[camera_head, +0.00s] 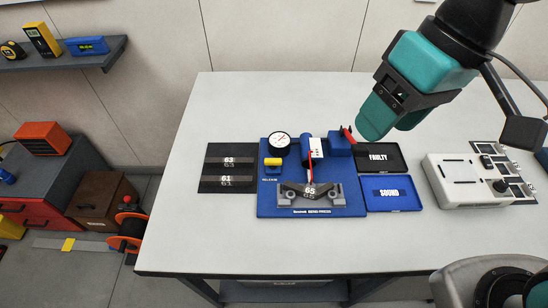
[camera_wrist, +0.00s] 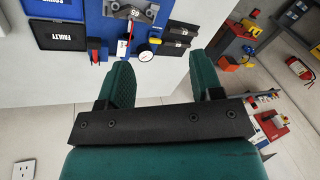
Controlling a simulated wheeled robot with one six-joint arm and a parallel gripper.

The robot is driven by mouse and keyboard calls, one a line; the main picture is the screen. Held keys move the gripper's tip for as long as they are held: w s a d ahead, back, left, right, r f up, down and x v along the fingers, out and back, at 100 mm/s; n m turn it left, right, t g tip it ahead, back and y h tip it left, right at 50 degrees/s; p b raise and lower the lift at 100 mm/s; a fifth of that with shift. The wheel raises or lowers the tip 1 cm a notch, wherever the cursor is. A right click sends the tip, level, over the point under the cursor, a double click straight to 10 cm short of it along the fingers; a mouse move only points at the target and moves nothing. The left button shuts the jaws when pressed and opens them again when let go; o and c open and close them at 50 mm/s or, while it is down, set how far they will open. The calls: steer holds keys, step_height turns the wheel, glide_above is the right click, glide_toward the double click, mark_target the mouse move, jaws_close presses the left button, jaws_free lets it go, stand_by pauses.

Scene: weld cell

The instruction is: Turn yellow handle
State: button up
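The yellow handle (camera_head: 273,162) sits at the left of the blue test fixture (camera_head: 265,205), beside the round gauge and above a "RELEASE" label. It also shows small in the wrist view (camera_wrist: 155,41), near the white gauge. My gripper (camera_head: 376,118) is teal and hangs up and to the right of the fixture, well apart from the handle. In the wrist view its two fingers (camera_wrist: 163,75) stand wide apart with nothing between them. A metal part marked 65 (camera_head: 308,192) lies across the grey supports of the fixture.
The gauge (camera_head: 279,143) and a red lever (camera_head: 348,135) stand at the fixture's back. A black tray marked FAULTY (camera_head: 379,170) and a blue tray marked SOUND (camera_head: 410,207) lie right. A dark mat (camera_head: 213,188) with parts 63 and 61 lies left. The table's front is clear.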

steer(key=shift+o, duration=1)
steer(key=w+a+f+m+h+b, duration=0.1)
steer(key=w+a+f, duration=0.2)
steer(key=w, duration=0.3)
steer(key=w+a+f+m+h+b, duration=0.1)
steer(key=w+a+f+m, duration=0.1)
steer(key=w, duration=0.4)
steer(key=shift+a+f, duration=0.45)
steer(key=shift+a, duration=0.7)
steer(key=m+h+b, duration=0.1)
steer(key=m, duration=0.2)
glide_above(273, 163)
steer(key=w, duration=0.1)
step_height(273, 163, down, 6)
step_height(273, 163, down, 17)
steer(key=p, duration=0.2)
steer(key=shift+w+f+p, duration=0.1)
steer(key=shift+p, duration=0.3)
steer(key=c, duration=0.9)
